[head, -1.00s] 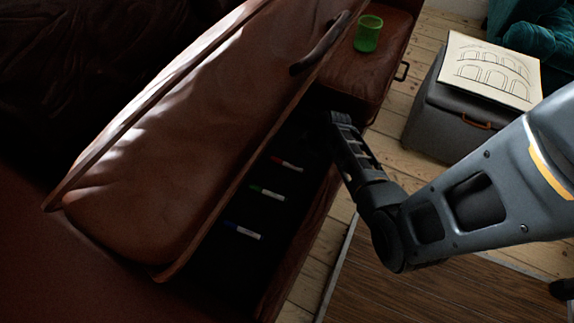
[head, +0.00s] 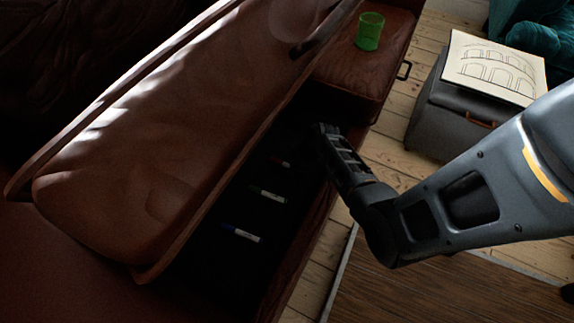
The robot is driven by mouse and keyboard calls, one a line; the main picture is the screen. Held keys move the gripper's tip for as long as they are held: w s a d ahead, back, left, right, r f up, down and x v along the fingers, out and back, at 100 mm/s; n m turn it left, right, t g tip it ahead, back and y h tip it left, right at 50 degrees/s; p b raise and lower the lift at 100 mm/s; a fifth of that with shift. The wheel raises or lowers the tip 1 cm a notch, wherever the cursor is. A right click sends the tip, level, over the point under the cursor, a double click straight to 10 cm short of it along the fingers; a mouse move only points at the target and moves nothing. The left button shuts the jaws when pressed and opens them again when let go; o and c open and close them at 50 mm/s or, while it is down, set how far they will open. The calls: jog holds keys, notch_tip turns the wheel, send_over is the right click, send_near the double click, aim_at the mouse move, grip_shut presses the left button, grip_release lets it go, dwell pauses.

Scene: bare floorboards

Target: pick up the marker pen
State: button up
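Three marker pens lie in the dark compartment under the raised leather lid: a red marker pen (head: 280,162), a green marker pen (head: 267,194) and a blue marker pen (head: 241,233). They lie roughly in a line, apart from each other. My gripper (head: 322,130) is at the upper right of the compartment, above and to the right of the red pen. It is dark against a dark background, so I cannot tell whether its fingers are open or shut. No pen shows in it.
The brown leather lid (head: 190,120) is raised along the compartment's left side. A green cup (head: 369,31) stands on the closed leather section (head: 365,75) behind. A grey box (head: 440,115) with a drawing (head: 490,68) on top stands at the right. Floorboards (head: 395,160) lie between.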

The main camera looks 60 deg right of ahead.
jog(key=shift+c, duration=0.5)
grip_shut()
